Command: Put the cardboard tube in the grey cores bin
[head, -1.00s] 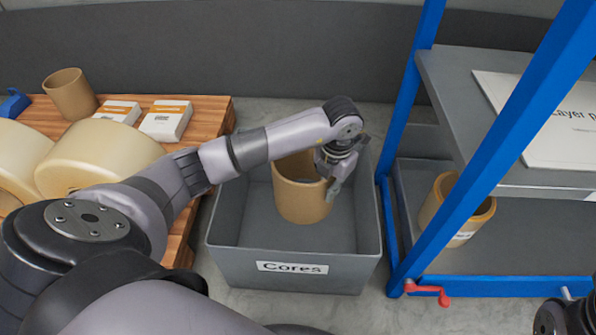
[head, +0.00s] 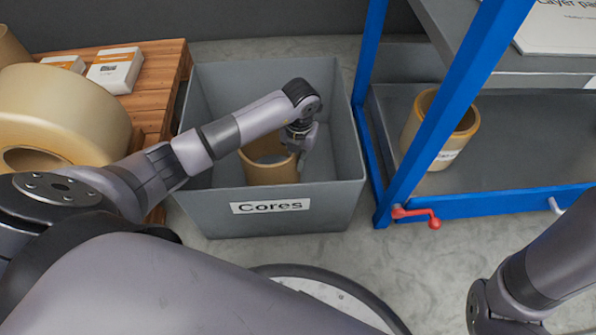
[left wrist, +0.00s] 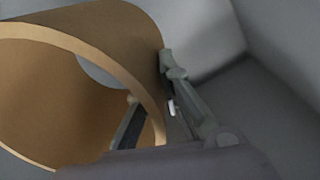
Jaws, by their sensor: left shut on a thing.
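The brown cardboard tube (head: 270,167) stands roughly upright inside the grey bin labelled Cores (head: 335,195), below the rim and partly hidden by the front wall. My left gripper (head: 300,150) is shut on the right side of the tube's wall. In the left wrist view the tube (left wrist: 75,60) shows its open end, with one finger inside and one outside the wall at the left gripper (left wrist: 150,100). Whether the tube touches the bin floor cannot be told. My right arm shows at the lower right of the head view, but its gripper is out of view.
A wooden pallet (head: 160,85) with big cream rolls (head: 75,110) and white boxes (head: 115,70) is on the left. A blue-framed shelf rack (head: 372,60) stands close to the bin's right, holding another brown tube (head: 430,150) with a label. A red handle (head: 418,215) sticks out.

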